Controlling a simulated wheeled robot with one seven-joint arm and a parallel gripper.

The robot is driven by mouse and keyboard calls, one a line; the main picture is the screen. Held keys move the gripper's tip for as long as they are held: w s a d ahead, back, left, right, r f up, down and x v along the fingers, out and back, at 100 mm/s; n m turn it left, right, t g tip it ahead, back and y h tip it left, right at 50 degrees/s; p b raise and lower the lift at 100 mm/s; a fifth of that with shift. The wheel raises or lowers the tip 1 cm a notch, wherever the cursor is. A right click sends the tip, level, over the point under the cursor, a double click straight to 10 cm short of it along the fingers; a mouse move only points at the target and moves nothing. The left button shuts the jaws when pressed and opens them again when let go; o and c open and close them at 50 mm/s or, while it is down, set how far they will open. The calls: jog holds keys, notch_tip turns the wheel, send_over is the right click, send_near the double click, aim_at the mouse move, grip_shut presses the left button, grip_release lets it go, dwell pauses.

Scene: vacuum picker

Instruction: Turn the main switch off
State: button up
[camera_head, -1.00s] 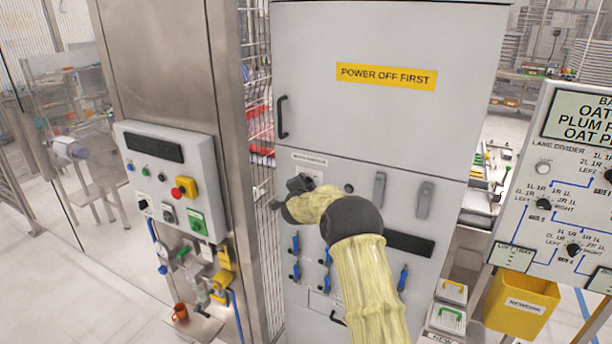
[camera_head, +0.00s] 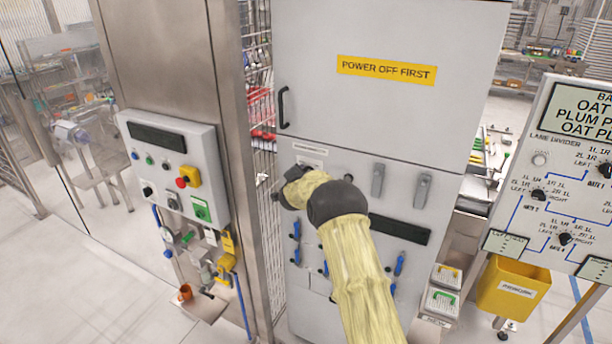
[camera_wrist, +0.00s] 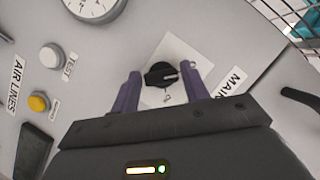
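The main switch (camera_wrist: 160,76) is a black rotary knob on a pale square plate, next to a label reading "MAIN", in the wrist view. Its pale pointer mark faces right in that view. My gripper (camera_wrist: 160,88) is open, with one purple finger on each side of the knob; I cannot tell whether they touch it. In the head view my gripper (camera_head: 290,185) is at the upper left of the grey cabinet's lower panel (camera_head: 345,165), and my arm hides the switch.
A yellow "POWER OFF FIRST" sign (camera_head: 386,70) is on the cabinet door. The wrist view shows a gauge (camera_wrist: 95,5), a white TEST button (camera_wrist: 52,56) and a yellow button (camera_wrist: 39,102). A control box (camera_head: 175,165) with a red stop button stands left; a yellow bin (camera_head: 512,287) hangs right.

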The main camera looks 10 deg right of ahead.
jog(key=shift+o, duration=0.9)
jog(key=b+v, duration=0.7)
jog(key=v, duration=1)
jog(key=shift+s+a+r, duration=0.1)
jog(key=shift+s, duration=0.05)
jog(key=s+d+f+n+g+y, duration=0.1)
jog(key=s+f+n+g, duration=0.2)
jog(key=s, duration=0.9)
jog(key=s+d+f+n+g+y, duration=0.2)
jog(key=s+f+n+g, duration=0.2)
jog(key=s, duration=0.7)
jog(key=s+d+f+n+g+y, duration=0.2)
jog(key=s+f+n+g, duration=0.2)
jog(key=s, duration=0.8)
jog(key=shift+s+d+f+n, duration=0.3)
jog(key=shift+f+n, duration=0.2)
jog(key=shift+n, duration=0.6)
